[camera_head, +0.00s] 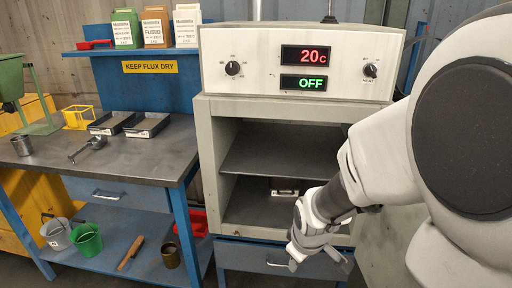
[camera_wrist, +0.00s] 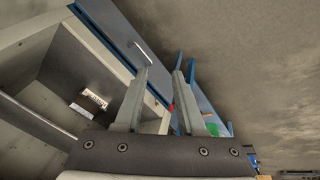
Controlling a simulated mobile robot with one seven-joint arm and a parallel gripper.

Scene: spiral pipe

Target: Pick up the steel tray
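Two shallow steel-coloured trays with dark insides, a left one (camera_head: 110,123) and a right one (camera_head: 147,125), lie side by side on the workbench. A small metallic thing with a light front (camera_head: 285,186) sits low inside the open oven; it may be a tray. It also shows in the wrist view (camera_wrist: 95,98). My arm covers the oven's right side.
The oven (camera_head: 206,150) has a middle shelf (camera_head: 275,150); its display reads 20C and OFF. A drawer unit (camera_head: 240,257) is below. Buckets (camera_head: 88,240) stand underneath.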

